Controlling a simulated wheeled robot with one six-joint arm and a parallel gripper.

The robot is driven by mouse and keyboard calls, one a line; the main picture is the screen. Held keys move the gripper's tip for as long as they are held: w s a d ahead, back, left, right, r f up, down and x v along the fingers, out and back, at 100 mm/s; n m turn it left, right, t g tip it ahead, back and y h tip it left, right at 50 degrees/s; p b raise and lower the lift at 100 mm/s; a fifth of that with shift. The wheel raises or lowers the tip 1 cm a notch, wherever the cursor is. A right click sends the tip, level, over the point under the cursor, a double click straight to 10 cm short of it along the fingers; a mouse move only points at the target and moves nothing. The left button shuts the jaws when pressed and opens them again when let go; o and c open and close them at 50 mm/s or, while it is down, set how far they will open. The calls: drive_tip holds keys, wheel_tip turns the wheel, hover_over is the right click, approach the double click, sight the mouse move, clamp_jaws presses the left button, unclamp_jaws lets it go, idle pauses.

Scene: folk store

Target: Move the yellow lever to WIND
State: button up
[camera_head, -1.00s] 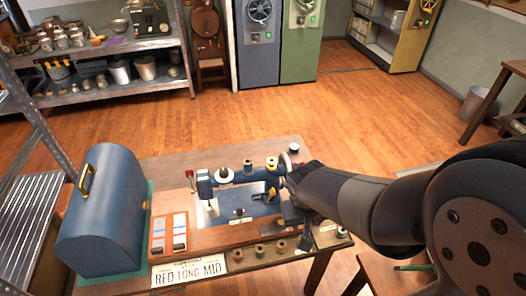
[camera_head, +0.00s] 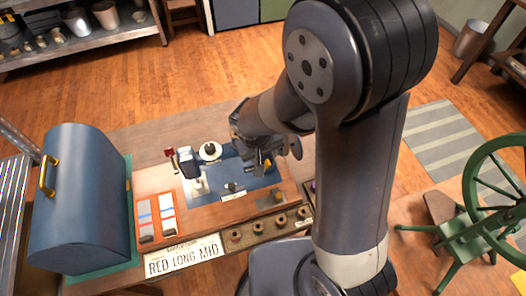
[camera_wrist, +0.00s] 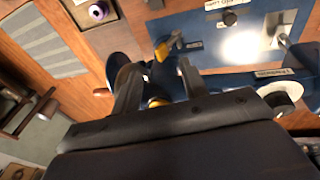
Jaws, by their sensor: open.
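The yellow lever (camera_wrist: 164,50) shows in the wrist view, on the blue sewing machine bed, just beyond and between my fingertips. A small yellow spot on the blue machine (camera_head: 230,178) in the head view is likely the same lever (camera_head: 268,163), partly hidden by my arm. My gripper (camera_wrist: 158,76) is open, its two dark fingers apart with nothing held. I see no contact with the lever. A small label lies beside the lever, but I cannot read it, so the lever's setting is unclear.
A blue domed case (camera_head: 85,200) stands left of the machine. A white spool (camera_wrist: 283,92) sits near my gripper. A green wheel (camera_head: 500,180) stands at the right.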

sight(267, 165)
drive_tip(key=shift+b+x, duration=2)
drive_tip(key=shift+x, duration=1.5)
drive_tip(key=shift+f, duration=0.15)
drive_tip(key=shift+b, duration=0.3)
drive_tip(key=shift+s+a+f+b, duration=0.1)
drive_tip(key=shift+s+a+b, duration=0.15)
drive_tip(key=shift+a+b, duration=0.45)
drive_tip(key=shift+s+a+f+b, duration=0.1)
drive_tip(key=shift+s+a+b, duration=0.15)
drive_tip(key=shift+a, duration=0.75)
drive_tip(key=shift+s+a+b, duration=0.25)
drive_tip(key=shift+a+b, duration=0.25)
drive_tip(key=shift+a, duration=0.5)
drive_tip(key=shift+w+d+r, duration=0.1)
drive_tip(key=shift+d+r, duration=0.05)
drive_tip(key=shift+d, duration=0.25)
drive_tip(key=shift+w+d+r, duration=0.1)
drive_tip(key=shift+w+d, duration=0.05)
drive_tip(key=shift+d, duration=0.2)
